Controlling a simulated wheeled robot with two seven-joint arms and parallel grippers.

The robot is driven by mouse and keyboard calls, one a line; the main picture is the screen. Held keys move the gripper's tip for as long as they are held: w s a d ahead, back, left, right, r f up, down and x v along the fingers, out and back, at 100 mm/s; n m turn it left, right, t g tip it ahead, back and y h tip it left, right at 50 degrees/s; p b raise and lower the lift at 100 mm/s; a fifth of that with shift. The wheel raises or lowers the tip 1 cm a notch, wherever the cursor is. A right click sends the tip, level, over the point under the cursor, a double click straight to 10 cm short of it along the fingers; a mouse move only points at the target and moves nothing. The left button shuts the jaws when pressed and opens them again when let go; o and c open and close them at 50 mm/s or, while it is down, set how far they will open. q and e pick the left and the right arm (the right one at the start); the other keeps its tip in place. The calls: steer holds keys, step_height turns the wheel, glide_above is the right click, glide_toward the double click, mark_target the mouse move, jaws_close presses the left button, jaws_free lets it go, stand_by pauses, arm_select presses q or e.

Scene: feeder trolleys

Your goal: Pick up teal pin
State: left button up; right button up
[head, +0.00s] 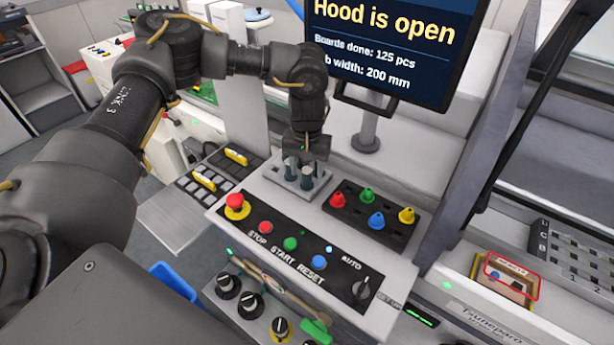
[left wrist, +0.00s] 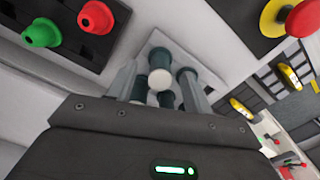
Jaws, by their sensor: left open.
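Several teal pins stand together on a pale plate (head: 274,178) on the console top. In the left wrist view one teal pin (left wrist: 160,66) with a pale round end shows between my left gripper's fingers. Another teal pin (left wrist: 185,76) is close beside the right-hand finger, and more are partly hidden by the gripper body. My left gripper (head: 304,172) points down at the pins from above and is open; it also shows in the left wrist view (left wrist: 160,88). Whether a finger touches a pin I cannot tell. My right gripper is out of view.
A black tray (head: 348,212) with red, green, blue and yellow cone-shaped pieces is just right of the plate. A red stop button (head: 235,203) and a button panel lie in front. A screen (head: 385,45) on a stand rises behind. Black compartments with yellow parts (head: 236,157) are at left.

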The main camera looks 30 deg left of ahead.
mark_target(307, 170)
arm_select(q)
step_height(307, 170, down, 4)
steer(key=shift+w+r+p, duration=0.1)
steer(key=shift+r+p, duration=0.15)
steer(key=shift+p, duration=0.2)
steer(key=shift+c, duration=1)
steer(key=c, duration=0.9)
jaws_close()
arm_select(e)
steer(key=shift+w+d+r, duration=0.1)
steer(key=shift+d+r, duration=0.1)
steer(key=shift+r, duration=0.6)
arm_select(q)
steer(key=shift+r, duration=0.1)
